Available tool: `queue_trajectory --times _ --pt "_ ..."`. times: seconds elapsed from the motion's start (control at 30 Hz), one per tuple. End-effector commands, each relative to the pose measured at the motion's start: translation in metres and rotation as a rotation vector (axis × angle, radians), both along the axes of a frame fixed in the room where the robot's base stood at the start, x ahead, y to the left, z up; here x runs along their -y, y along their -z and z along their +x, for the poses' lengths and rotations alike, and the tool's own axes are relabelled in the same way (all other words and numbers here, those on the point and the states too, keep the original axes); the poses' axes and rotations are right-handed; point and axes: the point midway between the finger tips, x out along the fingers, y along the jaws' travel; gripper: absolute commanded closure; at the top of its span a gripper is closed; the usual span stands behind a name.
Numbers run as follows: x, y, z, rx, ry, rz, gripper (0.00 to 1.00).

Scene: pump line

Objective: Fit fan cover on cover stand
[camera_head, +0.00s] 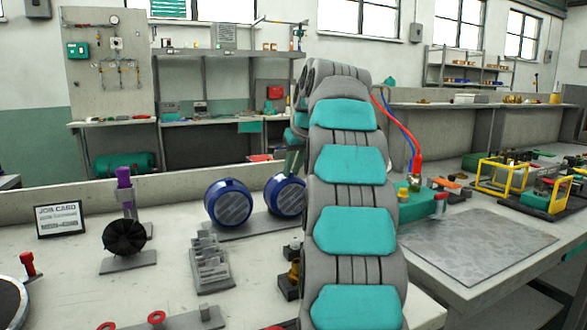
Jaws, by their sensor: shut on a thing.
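Two blue round drums with grey grilled faces stand side by side on the bench. I take the right one to be the fan cover (284,198); its right side is hidden by my arm. The other blue drum (228,203) is left of it. My gripper (291,168) is at the top of the right drum, partly hidden by my arm, and shut on it. A flat dark grey base (245,230) lies under the drums. Which piece is the cover stand, and whether the held cover touches it, I cannot tell.
A black fan wheel (125,237) on a grey plate, a purple-topped post (125,190), a job card (59,219) and a stepped grey block (210,262) stand to the left. A grey mat (480,243) lies clear at right, beside yellow frames (497,173).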

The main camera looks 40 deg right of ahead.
Motion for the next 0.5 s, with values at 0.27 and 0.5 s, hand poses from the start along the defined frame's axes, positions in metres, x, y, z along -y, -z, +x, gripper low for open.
queue_trajectory --times 0.27,0.5 --pt "0.0007 -0.0001 0.0021 0.001 0.000 0.000 0.63" --pt "0.0007 -0.0002 0.0022 0.001 0.001 -0.001 0.46"
